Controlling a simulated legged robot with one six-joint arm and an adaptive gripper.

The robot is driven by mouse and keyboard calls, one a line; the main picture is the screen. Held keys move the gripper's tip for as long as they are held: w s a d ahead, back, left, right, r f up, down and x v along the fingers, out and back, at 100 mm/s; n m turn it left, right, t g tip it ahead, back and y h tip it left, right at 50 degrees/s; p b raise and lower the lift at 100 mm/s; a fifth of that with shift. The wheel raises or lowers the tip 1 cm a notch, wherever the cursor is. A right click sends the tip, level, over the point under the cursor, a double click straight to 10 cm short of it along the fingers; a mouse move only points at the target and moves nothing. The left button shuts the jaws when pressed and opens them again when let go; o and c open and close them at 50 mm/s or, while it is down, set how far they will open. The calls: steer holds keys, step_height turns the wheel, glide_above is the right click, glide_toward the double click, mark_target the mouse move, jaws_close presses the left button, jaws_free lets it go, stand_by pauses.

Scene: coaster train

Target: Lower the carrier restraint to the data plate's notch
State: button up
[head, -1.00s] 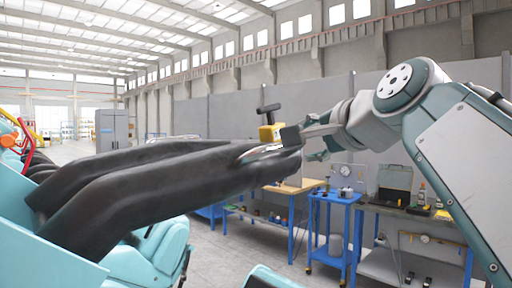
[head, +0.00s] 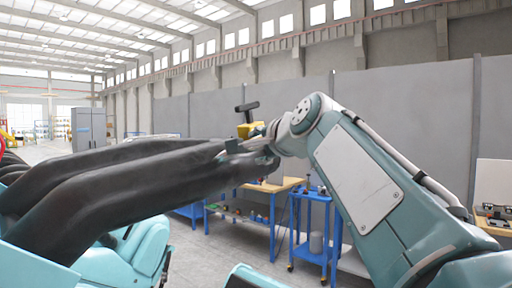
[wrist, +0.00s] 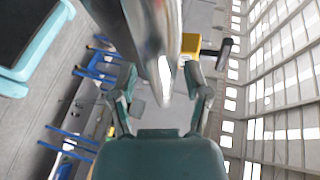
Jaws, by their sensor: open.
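The carrier restraint (head: 130,185), a black padded double bar, reaches out raised and nearly level from the left in the head view. A yellow block (head: 246,129) with a black T-shaped handle (head: 247,106) stands at its far end. My gripper (head: 262,150) is at that end, partly hidden by the restraint. In the wrist view my gripper (wrist: 160,88) is open, and a shiny metal part (wrist: 158,40) reaches in between its fingers. Whether they touch it I cannot tell. The yellow block also shows in the wrist view (wrist: 189,46). I cannot make out the data plate or its notch.
Light-blue seat parts (head: 125,255) lie below the restraint. A blue cart (head: 315,228) and a wooden-topped workbench (head: 275,187) stand behind my arm. A grey cabinet (head: 88,130) is far back left. The air above the restraint is clear.

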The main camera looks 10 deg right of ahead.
steer(key=shift+a, duration=0.1)
steer(key=shift+a, duration=0.1)
jaws_close()
step_height(320, 180, down, 30)
steer(key=m+g+y, duration=0.2)
steer(key=m+g, duration=0.1)
steer(key=m, duration=0.2)
steer(key=shift+s+m+g+y, duration=0.2)
steer(key=shift+m+g+y, duration=0.1)
steer(key=shift+m, duration=0.1)
steer(key=shift+f, duration=0.1)
jaws_free()
